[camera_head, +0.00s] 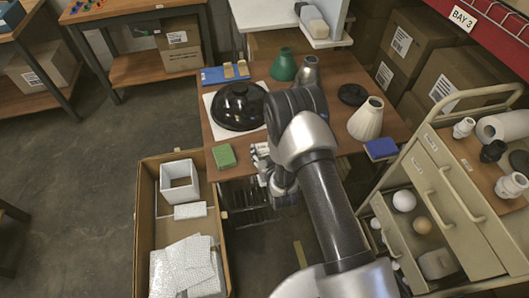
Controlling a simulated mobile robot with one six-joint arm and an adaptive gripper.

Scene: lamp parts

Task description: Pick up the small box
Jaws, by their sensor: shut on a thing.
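My gripper (259,158) is over the front edge of the wooden table, partly hidden by my own arm. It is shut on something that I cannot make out. A small green box (223,156) lies on the table's front left corner, just left of the gripper with a narrow gap between them. A small blue box (381,149) lies at the table's right front edge. Which of them is the task's small box is not clear from this view.
A black dome shade (239,106), green cone (284,66) and cream cone shade (367,119) stand on the table (330,72). An open carton (146,225) with white packing is at front left. A drawer cart (435,172) stands right.

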